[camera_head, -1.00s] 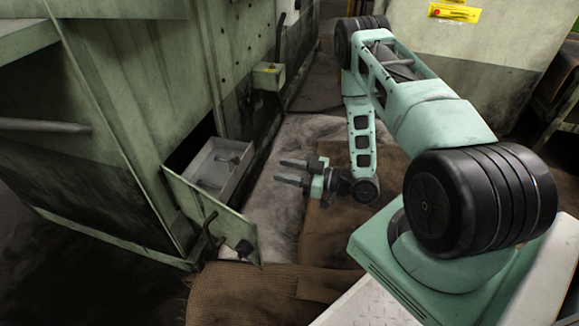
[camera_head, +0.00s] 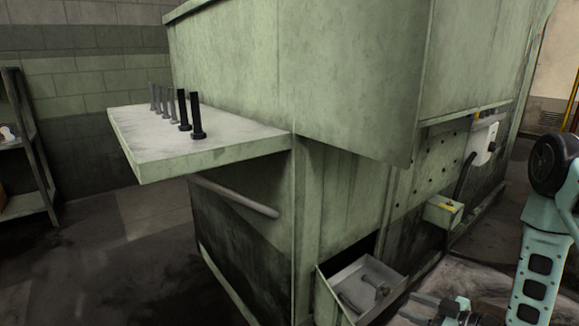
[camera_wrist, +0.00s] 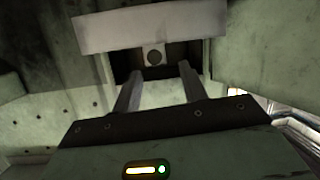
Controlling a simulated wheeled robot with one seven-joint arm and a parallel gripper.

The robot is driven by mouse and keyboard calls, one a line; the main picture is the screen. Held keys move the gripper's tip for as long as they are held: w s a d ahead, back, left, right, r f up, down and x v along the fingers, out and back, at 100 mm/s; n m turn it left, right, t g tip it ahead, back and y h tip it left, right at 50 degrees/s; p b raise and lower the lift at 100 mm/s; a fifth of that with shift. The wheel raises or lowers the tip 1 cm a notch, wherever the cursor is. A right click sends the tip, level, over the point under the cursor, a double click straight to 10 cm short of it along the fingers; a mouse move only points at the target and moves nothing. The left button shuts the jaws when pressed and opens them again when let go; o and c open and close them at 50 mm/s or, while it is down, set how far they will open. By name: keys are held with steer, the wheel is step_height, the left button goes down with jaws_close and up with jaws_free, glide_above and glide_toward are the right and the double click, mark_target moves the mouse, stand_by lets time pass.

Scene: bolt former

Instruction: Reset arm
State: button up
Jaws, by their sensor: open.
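My gripper (camera_head: 414,307) shows at the bottom edge of the head view, just right of the open drawer. In the wrist view its two fingers (camera_wrist: 157,76) are spread with nothing between them. My arm comes down from the right edge of the head view, partly cut off. The open metal drawer (camera_head: 393,278) sticks out low from the green machine (camera_head: 345,200), with dark bolt-like pieces (camera_head: 378,287) inside. In the wrist view, a pale panel and a dark recess with a round feature lie beyond the fingers.
A pale shelf (camera_head: 155,145) juts from the machine's left side, with several upright bolts (camera_head: 197,116) on it. A bar handle (camera_head: 235,196) sits below it. The floor (camera_head: 120,270) at left is open.

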steer(key=w+a+r+g+h, duration=0.3)
steer(key=a+r, duration=0.4)
steer(key=s+a+r+g+h+p, duration=0.2)
steer(key=s+a+r+g+h, duration=0.1)
steer(key=s+a+r, duration=0.35)
steer(key=s+a+r+g+h, duration=0.15)
steer(key=s+r, duration=0.25)
steer(key=s, duration=0.4)
steer(key=s+a+r+m+g+p, duration=0.1)
steer(key=s+r+g, duration=0.1)
steer(key=s+r, duration=0.35)
steer(key=s+a+r+g+h, duration=0.1)
steer(key=s+a+r+g, duration=0.1)
steer(key=s, duration=0.7)
step_height(320, 180, up, 38)
steer(key=p, duration=3.8)
steer(key=shift+s+d, duration=0.25)
steer(key=shift+d, duration=0.1)
steer(key=shift+f, duration=0.1)
